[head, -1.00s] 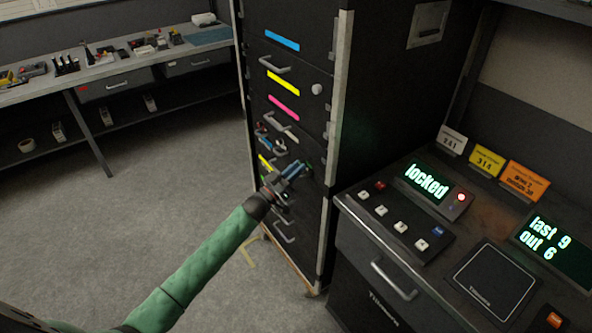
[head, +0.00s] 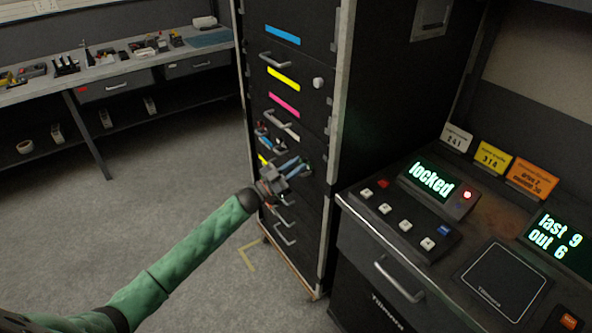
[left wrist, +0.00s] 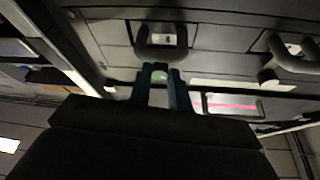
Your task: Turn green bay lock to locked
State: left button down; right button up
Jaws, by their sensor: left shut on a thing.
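The black cabinet (head: 325,120) has a column of drawers with coloured strips. A yellow-green strip (head: 262,160) marks a lower bay, partly covered by my left gripper (head: 297,165). My left gripper is at the front of that bay, its blue fingers pointing towards the cabinet's right post. In the left wrist view a small pale green round piece (left wrist: 160,76) sits between the two fingers (left wrist: 165,88), and they are shut on it. It looks like the bay's lock knob; its turn angle is hidden. My right gripper is not in view.
A display (head: 432,181) on the right console reads "locked", with a red lamp (head: 467,195) lit. A white knob (head: 318,83) stands on a higher drawer. Drawer handles (head: 285,235) stick out below my gripper. Open floor (head: 170,200) lies left of the cabinet.

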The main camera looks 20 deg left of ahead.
pick_arm(q)
jog(key=m+g+b, duration=0.1)
jog(key=m, duration=0.2)
jog(key=m+g+h+b, duration=0.1)
jog(key=m+g, duration=0.1)
jog(key=m, duration=0.2)
jog(key=m+g+b, duration=0.1)
jog(key=m, duration=0.3)
jog(key=shift+w+a+r+g+h, duration=0.1)
jog(key=shift+w+a+g+h, duration=0.1)
jog(key=shift+a+g+h, duration=0.15)
jog(key=shift+r+m+g+b, duration=0.2)
jog(key=shift+m+g, duration=0.35)
jog(key=shift+m, duration=0.65)
jog(key=shift+r+m+g+b, duration=0.1)
jog(key=shift+m+g+b, duration=0.3)
jog(key=shift+m, duration=0.8)
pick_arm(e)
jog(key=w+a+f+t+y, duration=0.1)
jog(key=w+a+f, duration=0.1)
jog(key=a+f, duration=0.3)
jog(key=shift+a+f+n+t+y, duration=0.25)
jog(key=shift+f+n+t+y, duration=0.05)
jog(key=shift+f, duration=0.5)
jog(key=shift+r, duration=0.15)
pick_arm(q)
jog(key=c, duration=1.3)
grip_release()
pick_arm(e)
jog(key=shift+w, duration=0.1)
